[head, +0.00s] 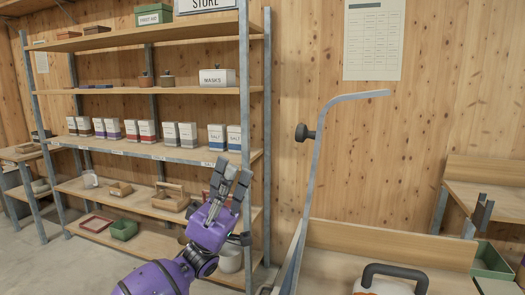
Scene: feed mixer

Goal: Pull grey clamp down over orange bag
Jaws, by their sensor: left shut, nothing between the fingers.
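A tall grey bar, which looks like the grey clamp (313,185), stands raised right of centre. Its top bends to the right, and a black knob (304,133) sticks out on its left side. At the bottom edge a dark handle (394,270) arches over a pale and orange thing (380,287). Most of it is cut off, so I cannot tell if it is the orange bag. My purple left gripper (232,175) points up, left of the bar and apart from it. It is shut and empty. My right gripper is out of view.
A shelf rack (160,149) with boxes, packets and trays stands behind my left gripper. A wooden panel (392,243) lies behind the bar's foot. A wooden bench (490,200) and a green bin (490,262) are at the right.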

